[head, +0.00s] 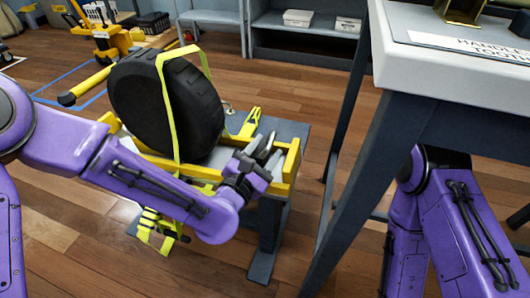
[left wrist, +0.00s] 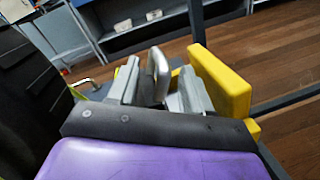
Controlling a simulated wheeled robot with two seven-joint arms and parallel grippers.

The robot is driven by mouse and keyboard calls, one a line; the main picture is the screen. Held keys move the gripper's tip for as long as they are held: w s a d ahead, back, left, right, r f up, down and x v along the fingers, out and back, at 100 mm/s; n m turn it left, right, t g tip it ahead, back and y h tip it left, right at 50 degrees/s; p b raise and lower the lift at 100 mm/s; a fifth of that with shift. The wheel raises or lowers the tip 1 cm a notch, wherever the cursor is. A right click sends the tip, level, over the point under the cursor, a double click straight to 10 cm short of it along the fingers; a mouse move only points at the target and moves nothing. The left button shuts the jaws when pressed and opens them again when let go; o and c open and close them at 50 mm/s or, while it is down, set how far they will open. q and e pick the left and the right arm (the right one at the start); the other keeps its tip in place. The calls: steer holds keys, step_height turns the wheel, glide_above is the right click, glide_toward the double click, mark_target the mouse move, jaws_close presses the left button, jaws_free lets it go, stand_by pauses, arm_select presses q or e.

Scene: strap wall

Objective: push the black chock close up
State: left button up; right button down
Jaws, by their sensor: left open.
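A big black tyre (head: 165,105) stands upright in a yellow cradle (head: 292,165), with a yellow strap (head: 168,110) over it. It fills the left edge of the left wrist view (left wrist: 28,85). My left gripper (head: 262,152) is at the cradle's right end, to the right of the tyre. Its fingers (left wrist: 160,88) are open. A grey metal loop (left wrist: 158,68) stands between them; I cannot tell whether it touches either finger. I cannot make out the black chock clearly; my gripper may hide it. My right arm shows at the right, but its gripper is out of view.
A yellow block (left wrist: 222,80) of the cradle is close to the right of my left fingers. A grey table (head: 450,75) stands at the right. Strap ends (head: 160,230) hang in front of the cradle. Shelves (head: 300,40) stand at the back, with open wooden floor before them.

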arm_select(q)
steer(key=shift+w+d, duration=0.15)
steer(key=shift+w, duration=0.1)
jaws_close()
